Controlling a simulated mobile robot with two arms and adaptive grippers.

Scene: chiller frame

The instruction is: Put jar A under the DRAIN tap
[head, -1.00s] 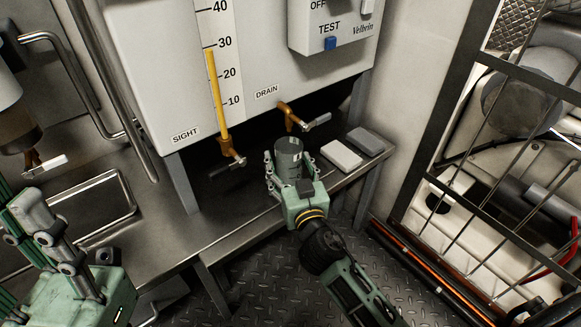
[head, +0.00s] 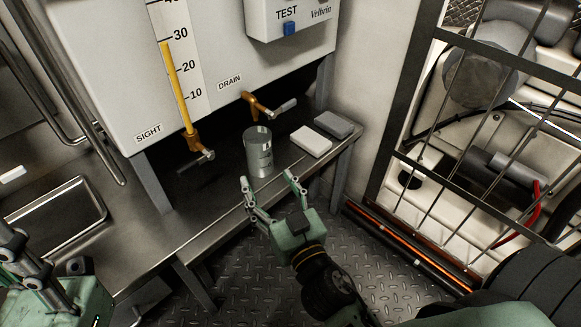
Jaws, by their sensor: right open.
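The marking on the jar is too small to read. The DRAIN tap is brass with a grey lever pointing right. My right gripper (head: 269,183) is open and empty, just in front of the jar and apart from it, with its fingers pointing at it. My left gripper (head: 40,285) is partly in view at the lower left; its fingertips are hard to make out.
The SIGHT tap (head: 198,148) hangs left of the jar under the white tank (head: 120,70). A white block (head: 311,141) and a grey block (head: 333,124) lie on the bench (head: 205,232) right of the jar. A barred frame (head: 385,150) stands at right.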

